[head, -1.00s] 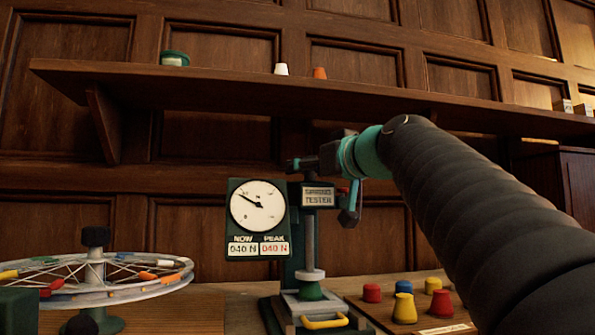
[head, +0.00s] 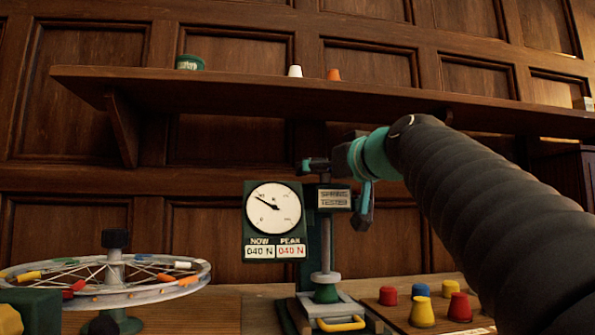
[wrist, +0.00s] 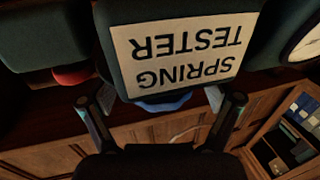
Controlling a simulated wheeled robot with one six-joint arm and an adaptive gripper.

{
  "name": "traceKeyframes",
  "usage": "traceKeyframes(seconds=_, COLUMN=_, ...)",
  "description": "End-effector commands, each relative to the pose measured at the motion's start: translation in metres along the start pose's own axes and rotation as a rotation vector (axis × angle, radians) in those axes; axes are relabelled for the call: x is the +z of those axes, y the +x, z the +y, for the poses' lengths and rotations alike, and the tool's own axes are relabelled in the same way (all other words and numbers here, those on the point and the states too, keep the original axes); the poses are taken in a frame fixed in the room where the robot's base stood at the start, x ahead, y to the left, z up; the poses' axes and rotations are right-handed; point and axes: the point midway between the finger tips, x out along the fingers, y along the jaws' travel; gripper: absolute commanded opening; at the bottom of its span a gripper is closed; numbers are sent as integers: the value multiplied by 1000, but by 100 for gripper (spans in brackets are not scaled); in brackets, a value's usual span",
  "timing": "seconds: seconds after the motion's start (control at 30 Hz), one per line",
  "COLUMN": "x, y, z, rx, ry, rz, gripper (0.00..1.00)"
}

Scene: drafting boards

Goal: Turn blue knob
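The blue knob (wrist: 163,102) shows in the wrist view as a blue edge at the spring tester's head, under the upside-down label. Most of it is hidden behind the dark housing. The spring tester (head: 335,198) stands on the bench in the head view, its dial (head: 274,210) beside it and both readouts showing 040 N. My gripper (wrist: 160,98) is open, one finger on each side of the blue knob in the picture. I cannot tell whether either finger touches it. In the head view my gripper is at the tester's head, partly hidden.
A red part (wrist: 72,76) shows beside the tester's head. Several coloured pegs, including a yellow one (head: 422,312), stand right of the tester base. A spoked wheel (head: 110,285) is at the left. A wall shelf (head: 230,88) with small cups runs above the arm.

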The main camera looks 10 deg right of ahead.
Motion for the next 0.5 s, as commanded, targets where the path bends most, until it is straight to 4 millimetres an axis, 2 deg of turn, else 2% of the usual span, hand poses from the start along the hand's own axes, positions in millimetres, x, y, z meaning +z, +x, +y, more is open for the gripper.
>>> traceKeyframes(seconds=0.27, x=-1, y=-5, z=0, rx=1, ry=-1, rz=2, gripper=89)
traceKeyframes(seconds=0.5, x=-1, y=-39, z=1, rx=4, ry=-1, rz=1, gripper=89)
